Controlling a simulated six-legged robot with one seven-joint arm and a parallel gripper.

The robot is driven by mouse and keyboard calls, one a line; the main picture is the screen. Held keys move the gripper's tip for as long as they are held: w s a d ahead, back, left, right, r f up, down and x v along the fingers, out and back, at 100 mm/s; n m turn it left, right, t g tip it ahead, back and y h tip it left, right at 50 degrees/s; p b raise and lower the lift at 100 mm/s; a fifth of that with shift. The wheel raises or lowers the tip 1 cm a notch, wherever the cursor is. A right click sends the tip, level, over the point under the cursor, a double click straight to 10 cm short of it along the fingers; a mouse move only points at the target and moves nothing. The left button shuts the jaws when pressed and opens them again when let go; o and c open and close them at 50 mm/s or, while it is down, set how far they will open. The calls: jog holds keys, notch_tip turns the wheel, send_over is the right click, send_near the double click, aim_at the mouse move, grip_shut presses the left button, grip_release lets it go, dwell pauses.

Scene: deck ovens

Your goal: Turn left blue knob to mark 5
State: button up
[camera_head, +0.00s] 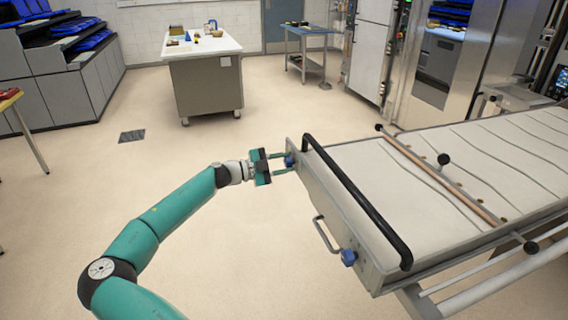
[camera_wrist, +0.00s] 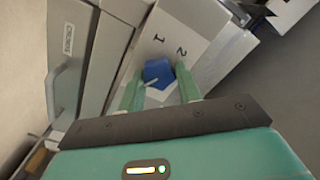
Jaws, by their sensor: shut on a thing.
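The left blue knob (camera_head: 289,161) is on the end panel of the long white-topped loader, at its far left corner. My gripper (camera_head: 281,163) reaches it from the left and is shut on it. In the wrist view the knob (camera_wrist: 157,72) sits between the two green fingers of my gripper (camera_wrist: 159,84). A pale pointer shows at the knob's lower left. The printed marks 1 and 2 are readable above the knob; mark 5 is not visible. A second blue knob (camera_head: 348,257) is on the same panel, nearer to me, with nothing touching it.
A black bar (camera_head: 356,200) runs along the loader's (camera_head: 470,225) near end. A metal handle (camera_head: 325,235) juts from the panel between the knobs. A grey handle (camera_wrist: 59,90) shows in the wrist view. The floor left of the loader is clear. A white-topped table (camera_head: 203,47) stands behind.

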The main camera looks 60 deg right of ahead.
dwell(0.3)
jog(key=o, duration=1)
jog(key=shift+w, duration=0.1)
jog(key=v, duration=1.3)
jog(key=shift+w+a, duration=0.2)
jog(key=shift+a, duration=0.1)
jog(key=shift+s, duration=0.1)
